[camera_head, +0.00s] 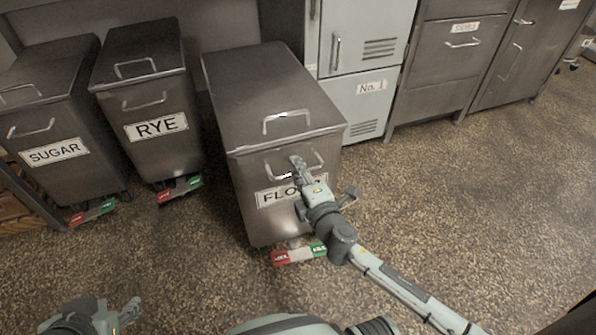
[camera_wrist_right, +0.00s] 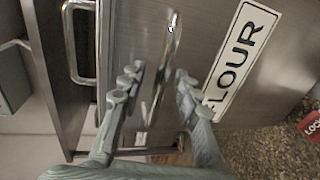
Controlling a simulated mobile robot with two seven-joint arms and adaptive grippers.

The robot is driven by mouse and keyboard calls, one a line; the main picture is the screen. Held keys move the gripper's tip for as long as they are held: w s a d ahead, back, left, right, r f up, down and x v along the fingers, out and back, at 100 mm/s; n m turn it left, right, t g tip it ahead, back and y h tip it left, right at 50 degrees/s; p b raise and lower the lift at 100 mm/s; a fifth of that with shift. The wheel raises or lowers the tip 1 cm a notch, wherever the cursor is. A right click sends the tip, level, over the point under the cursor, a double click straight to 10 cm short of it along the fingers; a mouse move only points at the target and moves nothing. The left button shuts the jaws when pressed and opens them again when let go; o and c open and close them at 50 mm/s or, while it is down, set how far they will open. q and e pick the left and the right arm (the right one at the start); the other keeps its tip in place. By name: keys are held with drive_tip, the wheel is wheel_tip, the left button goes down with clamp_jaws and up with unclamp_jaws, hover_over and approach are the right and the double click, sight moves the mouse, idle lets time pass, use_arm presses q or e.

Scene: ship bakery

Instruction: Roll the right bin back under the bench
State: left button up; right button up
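The right bin, a grey metal box labelled FLOUR (camera_head: 262,95), stands out in front of the RYE and SUGAR bins. Its front has a bar handle (camera_head: 318,161); the lid has another. My right gripper (camera_head: 298,163) is at the front handle. In the right wrist view the handle (camera_wrist_right: 170,40) runs between its two spread fingers (camera_wrist_right: 155,85), with gaps showing on both sides. The gripper looks open. A red and green pedal bar (camera_head: 298,253) sits at the bin's foot. My left gripper (camera_head: 118,312) is low at the left, empty, its fingers apart.
The RYE bin (camera_head: 150,95) and SUGAR bin (camera_head: 57,125) stand to the left. A pale locker marked No. 1 (camera_head: 365,105) stands close behind the flour bin's right side. Grey drawers (camera_head: 435,60) are further right. The speckled floor (camera_head: 470,190) at right is clear.

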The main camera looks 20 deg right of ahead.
clamp_jaws()
idle(0.3)
